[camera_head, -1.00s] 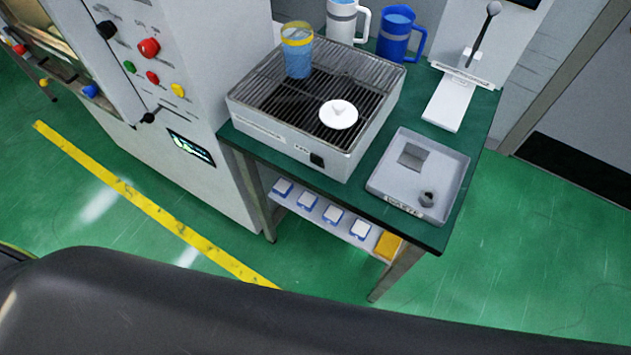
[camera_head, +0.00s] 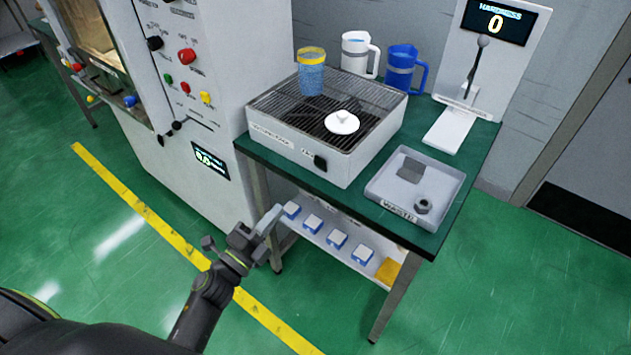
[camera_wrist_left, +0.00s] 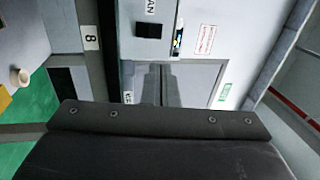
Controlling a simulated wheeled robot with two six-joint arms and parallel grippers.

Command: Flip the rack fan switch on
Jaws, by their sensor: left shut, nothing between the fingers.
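The rack fan switch (camera_head: 320,163) is a small black rocker on the front face of the grey cooling rack box (camera_head: 285,147), beside a small label. It also shows in the left wrist view as a black rectangle (camera_wrist_left: 148,30) next to a partly cut-off label. Whether it is on or off I cannot tell. My left gripper (camera_head: 276,211) is shut and empty, in front of the bench, below and left of the switch and apart from it. In the left wrist view its closed fingers (camera_wrist_left: 166,72) point up the picture, with the switch beyond their tips. My right gripper is not in view.
On the rack stand a blue cup (camera_head: 312,78) with a yellow rim and a white lidded dish (camera_head: 342,122). A waste tray (camera_head: 390,205) lies to the right. Two mugs and a hardness tester (camera_head: 448,130) stand behind. A tall control cabinet (camera_head: 215,105) is at the left.

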